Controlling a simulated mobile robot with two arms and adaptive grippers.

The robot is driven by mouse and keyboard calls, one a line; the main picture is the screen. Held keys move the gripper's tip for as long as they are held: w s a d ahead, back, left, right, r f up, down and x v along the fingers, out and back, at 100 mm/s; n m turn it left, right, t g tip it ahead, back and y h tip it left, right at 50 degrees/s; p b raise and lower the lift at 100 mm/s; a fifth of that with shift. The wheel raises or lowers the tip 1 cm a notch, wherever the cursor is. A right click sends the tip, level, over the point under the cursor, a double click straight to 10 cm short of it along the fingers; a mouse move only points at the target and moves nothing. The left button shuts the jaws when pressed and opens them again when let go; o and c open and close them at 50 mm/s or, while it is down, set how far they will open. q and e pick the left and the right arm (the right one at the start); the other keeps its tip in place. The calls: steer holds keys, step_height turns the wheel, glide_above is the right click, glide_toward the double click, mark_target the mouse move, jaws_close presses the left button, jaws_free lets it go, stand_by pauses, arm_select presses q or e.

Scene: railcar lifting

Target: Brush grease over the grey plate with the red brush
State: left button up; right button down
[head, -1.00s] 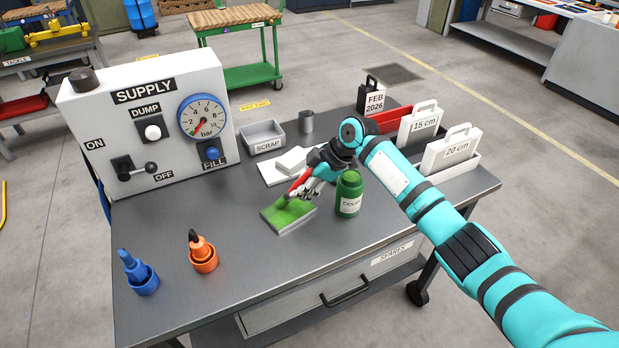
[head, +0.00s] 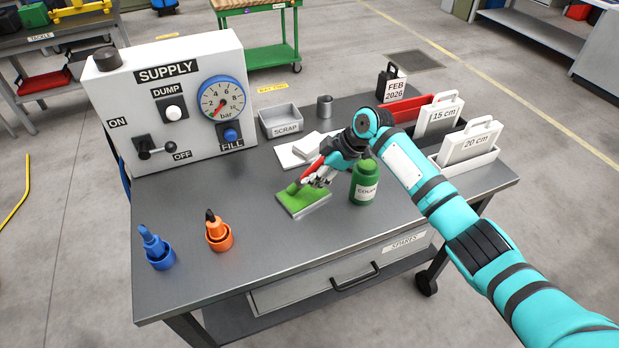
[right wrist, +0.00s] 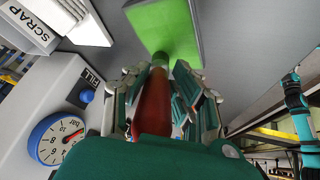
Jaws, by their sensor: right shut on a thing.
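The grey plate (head: 316,211) lies flat on the bench top, left of the green grease pot (head: 365,186). Green grease (head: 298,197) covers most of it, and a grey strip shows along its front edge. My right gripper (head: 319,179) is shut on the red brush (head: 311,169) just above the plate's back part. The brush head is green and meets the greased face, as the right wrist view also shows with the red handle (right wrist: 153,105) between the fingers and the green-covered plate (right wrist: 160,25) beyond. My left gripper is not in view.
A supply panel (head: 170,105) with a gauge stands at the back left.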

steer(key=shift+w+d+b, duration=0.45)
steer(key=shift+w+d, duration=0.15)
steer(key=shift+d, duration=0.35)
steer(key=shift+w+d+b, duration=0.45)
steer(key=shift+w+d, duration=0.15)
steer(key=shift+d, duration=0.35)
steer(key=shift+w+d+f+b, duration=0.1)
steer(key=shift+w+d+b, duration=0.2)
steer(key=shift+d+b, duration=0.2)
steer(key=shift+w+d+b, duration=0.3)
steer(key=shift+d+b, duration=0.15)
steer(key=shift+d, duration=0.05)
steer(key=shift+w+d, duration=0.2)
steer(key=shift+d, duration=0.1)
step_height(320, 180, up, 6)
steer(key=p, duration=0.4)
step_height(320, 180, up, 3)
steer(key=shift+r+p, duration=0.15)
steer(key=shift+p, duration=1.1)
